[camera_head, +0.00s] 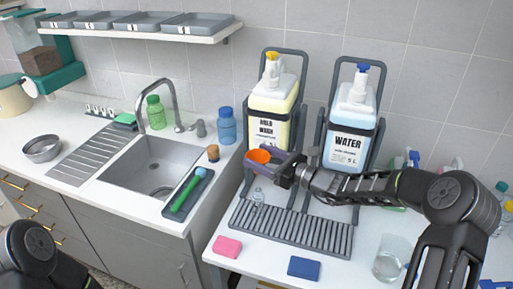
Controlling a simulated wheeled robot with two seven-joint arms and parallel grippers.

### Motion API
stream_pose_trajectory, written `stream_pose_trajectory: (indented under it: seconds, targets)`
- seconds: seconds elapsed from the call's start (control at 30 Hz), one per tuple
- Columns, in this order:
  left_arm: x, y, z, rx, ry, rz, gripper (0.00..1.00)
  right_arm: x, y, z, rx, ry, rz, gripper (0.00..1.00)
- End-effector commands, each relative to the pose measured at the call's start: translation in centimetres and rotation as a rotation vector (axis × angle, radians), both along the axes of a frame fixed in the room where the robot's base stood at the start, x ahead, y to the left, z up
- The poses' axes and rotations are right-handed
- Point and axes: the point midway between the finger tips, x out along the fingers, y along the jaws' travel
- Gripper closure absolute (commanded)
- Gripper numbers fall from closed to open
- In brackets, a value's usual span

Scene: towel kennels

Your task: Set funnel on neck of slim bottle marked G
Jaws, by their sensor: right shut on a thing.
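My right gripper (273,161) is shut on an orange funnel (260,155), held in front of the yellow wash container. A small clear slim bottle (258,196) stands upright at the back left of the slatted drip tray (291,228). The funnel appears above the bottle in the picture, with a visible gap between them. The funnel's lower part is hidden by the gripper, and any letter on the bottle is too small to read. Only a part of my left arm shows at the bottom left; its gripper is out of view.
A yellow wash container (270,100) and a blue WATER container (346,135) stand in dark racks behind the tray. Pink (228,246) and blue (304,267) sponges lie in front. A clear beaker (392,262) is at right. The sink (155,165) is at left.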

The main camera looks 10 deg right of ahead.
Motion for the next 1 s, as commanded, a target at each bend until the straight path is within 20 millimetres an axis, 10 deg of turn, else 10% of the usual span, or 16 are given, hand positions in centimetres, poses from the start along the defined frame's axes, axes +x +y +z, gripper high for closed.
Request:
stream_pose_trajectory:
  seconds: [1.0]
  targets:
    - [0.3,-0.2,-2.7,-0.007,-0.011,-0.003,0.64,0.0,0.0,-4.6,0.000,0.000,0.000,0.72]
